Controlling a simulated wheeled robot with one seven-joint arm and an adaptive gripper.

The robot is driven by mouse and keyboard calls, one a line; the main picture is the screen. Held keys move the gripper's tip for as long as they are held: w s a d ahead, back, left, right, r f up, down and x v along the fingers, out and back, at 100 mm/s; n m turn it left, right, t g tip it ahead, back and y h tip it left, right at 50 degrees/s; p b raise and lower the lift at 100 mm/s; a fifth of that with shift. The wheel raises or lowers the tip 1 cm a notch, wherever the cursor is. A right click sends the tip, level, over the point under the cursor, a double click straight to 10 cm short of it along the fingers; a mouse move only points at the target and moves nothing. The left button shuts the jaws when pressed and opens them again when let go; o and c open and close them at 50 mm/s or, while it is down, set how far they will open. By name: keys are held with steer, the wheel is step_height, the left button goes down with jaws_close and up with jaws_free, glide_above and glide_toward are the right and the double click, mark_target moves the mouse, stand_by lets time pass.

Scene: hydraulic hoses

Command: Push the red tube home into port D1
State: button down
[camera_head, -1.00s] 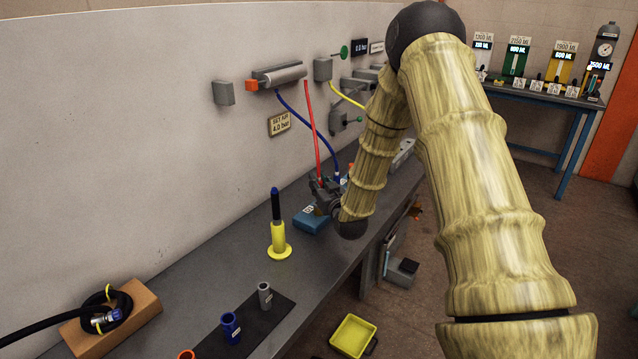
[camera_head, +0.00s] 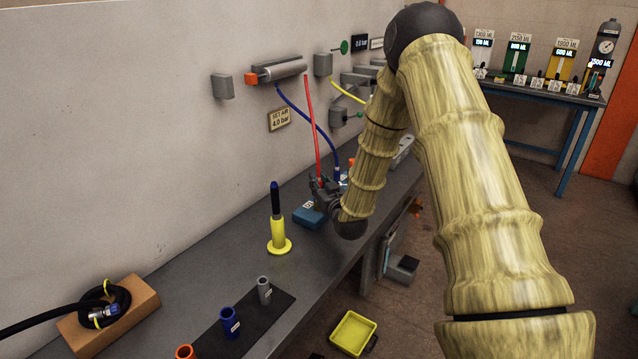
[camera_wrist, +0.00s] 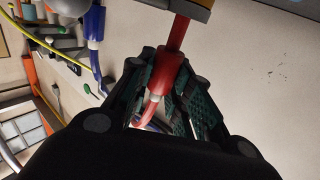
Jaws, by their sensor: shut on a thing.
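The red tube (camera_head: 313,125) hangs from the grey cylinder (camera_head: 279,73) on the wall down to my gripper (camera_head: 324,188) above the bench. In the wrist view the red tube (camera_wrist: 158,84) passes between the fingers of my gripper (camera_wrist: 167,92), which is shut on its thicker red end. The blue tube (camera_head: 322,133) runs from the same cylinder to a fitting just right of my gripper. A blue block (camera_head: 309,217) with a small white label sits on the bench by my gripper. I cannot make out port D1 or whether the red tube's end touches a port.
A yellow stand with a dark blue rod (camera_head: 277,225) stands left of my gripper. Several cups (camera_head: 264,290) stand on a black mat nearer the front. A coiled black hose (camera_head: 105,303) lies on a wooden block. The bench between has free room.

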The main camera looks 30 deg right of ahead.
steer(key=shift+f+b, duration=0.35)
steer(key=shift+f, duration=0.2)
steer(key=c, duration=1.2)
jaws_free()
steer(key=shift+c, duration=0.2)
steer(key=s+a, duration=0.2)
steer(key=s, duration=0.9)
steer(key=shift+s+a, duration=0.15)
steer(key=shift+s, duration=0.25)
